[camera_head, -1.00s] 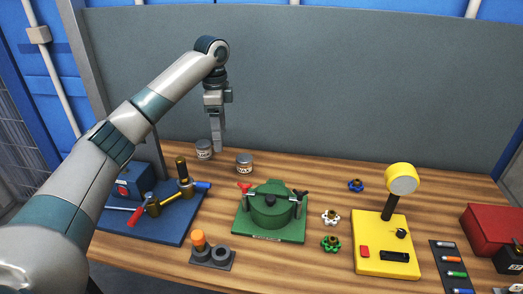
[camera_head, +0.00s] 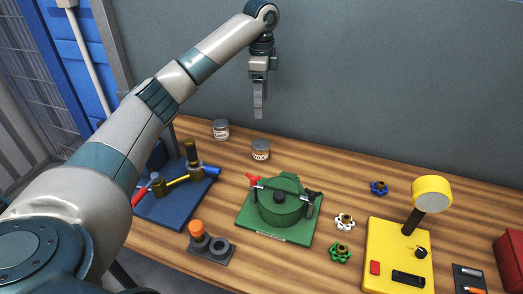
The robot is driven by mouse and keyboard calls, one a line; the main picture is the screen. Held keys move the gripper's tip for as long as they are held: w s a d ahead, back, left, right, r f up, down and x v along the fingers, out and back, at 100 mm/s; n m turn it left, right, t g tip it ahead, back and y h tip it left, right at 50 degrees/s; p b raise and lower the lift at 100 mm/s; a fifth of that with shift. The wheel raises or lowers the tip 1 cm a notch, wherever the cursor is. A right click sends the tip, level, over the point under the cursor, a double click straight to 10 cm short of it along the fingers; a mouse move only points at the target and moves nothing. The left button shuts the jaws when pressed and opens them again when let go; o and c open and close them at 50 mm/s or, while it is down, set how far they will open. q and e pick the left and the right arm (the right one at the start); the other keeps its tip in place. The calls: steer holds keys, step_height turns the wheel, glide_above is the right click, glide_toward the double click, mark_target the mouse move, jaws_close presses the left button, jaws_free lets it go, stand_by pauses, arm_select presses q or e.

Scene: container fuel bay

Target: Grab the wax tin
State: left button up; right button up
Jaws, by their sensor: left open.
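Two small round tins stand upright at the back of the wooden table. The left tin (camera_head: 221,130) has a grey lid and a pale label. The right tin (camera_head: 260,150) has a grey lid and a brownish label. The lettering is too small to read, so I cannot tell which is the wax tin. My left gripper (camera_head: 259,112) points down, open and empty, in front of the grey wall. In the picture it is straight above the right tin and apart from it. Its fingers are seen edge-on. My right gripper is out of view.
A green lidded pot on a plate (camera_head: 246,224) stands in front of the tins. A blue board with valves (camera_head: 160,207) is at the left, a yellow gauge stand (camera_head: 384,245) at the right. Several knobs lie between. The table right of the tins (camera_head: 325,168) is clear.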

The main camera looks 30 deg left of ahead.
arm_select(q)
steer(key=f, duration=0.1)
steer(key=p, duration=0.3)
glide_above(261, 144)
step_height(261, 144, down, 10)
steer(key=shift+w+f, duration=0.1)
steer(key=shift+f, duration=0.55)
steer(key=shift+f+p, duration=0.75)
steer(key=shift+p, duration=0.15)
step_height(261, 144, down, 3)
steer(key=shift+p, duration=0.65)
steer(key=shift+f, duration=0.35)
steer(key=shift+c, duration=0.2)
